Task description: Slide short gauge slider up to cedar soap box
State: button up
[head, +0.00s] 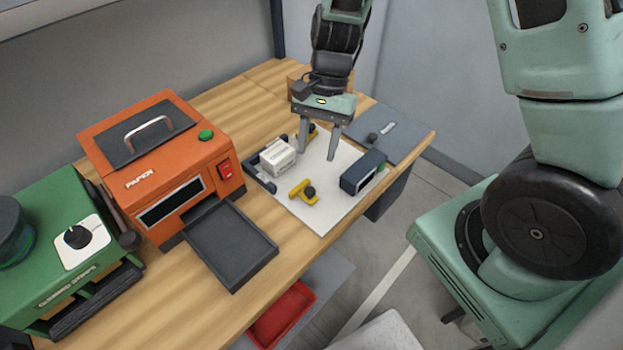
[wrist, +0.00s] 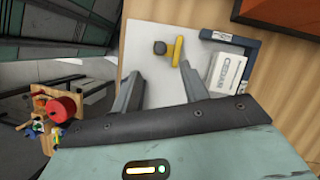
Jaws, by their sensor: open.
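The white cedar soap box (head: 277,157) sits on a white board (head: 325,216) against a dark blue corner bracket; its label reads CEDAR in the wrist view (wrist: 225,70). A yellow slider with a black knob (head: 302,191) lies on the front part of the board, apart from the box; a yellow slider also shows in the wrist view (wrist: 179,50). A second yellow slider (head: 312,132) is partly hidden behind my gripper's left finger. I cannot tell which slider is the short one. My gripper (head: 317,157) points down, open and empty, its fingers between the box and a dark block.
The dark blue block (head: 362,172) stands at the board's right edge. A grey plate (head: 390,135) with a black knob lies behind it. An orange machine (head: 160,160) with a dark tray (head: 230,245) stands left. The table's edge is close to the board's front.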

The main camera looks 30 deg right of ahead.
aim_at(310, 190)
jog(key=x, duration=0.9)
